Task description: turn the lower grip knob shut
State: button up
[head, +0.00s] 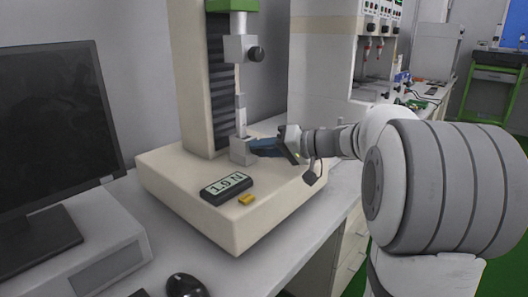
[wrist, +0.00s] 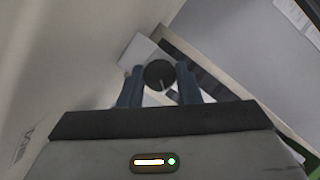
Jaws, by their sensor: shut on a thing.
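The lower grip (head: 241,150) is a grey block low on the testing machine, with a light strip rising from it. Its round dark knob (wrist: 159,74) shows in the wrist view, with a light mark on its face. My gripper (wrist: 160,84) is shut on that knob, one blue finger on each side. In the head view my gripper (head: 262,147) reaches in from the right and hides the lower knob.
The machine's cream base (head: 185,195) carries a display reading 1.9 N (head: 227,187) and a small yellow piece (head: 246,199). The ribbed column (head: 222,80) stands behind the grips. A monitor (head: 55,130) and a mouse (head: 186,286) are at left and front.

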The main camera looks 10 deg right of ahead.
jog(key=shift+f+m, duration=0.1)
jog(key=shift+m, duration=0.3)
jog(key=shift+y, duration=0.3)
jog(key=o, duration=1)
jog(key=shift+c, duration=0.2)
jog(key=shift+d, duration=0.1)
jog(key=r+p, duration=0.1)
jog(key=r, duration=0.1)
send_over(294, 173)
jog(key=a, duration=0.1)
jog(key=shift+w+a+f, duration=0.1)
jog(key=shift+w+f, duration=0.1)
jog(key=shift+w, duration=0.15)
jog(key=shift+s+d, duration=0.45)
jog(key=shift+d, duration=0.1)
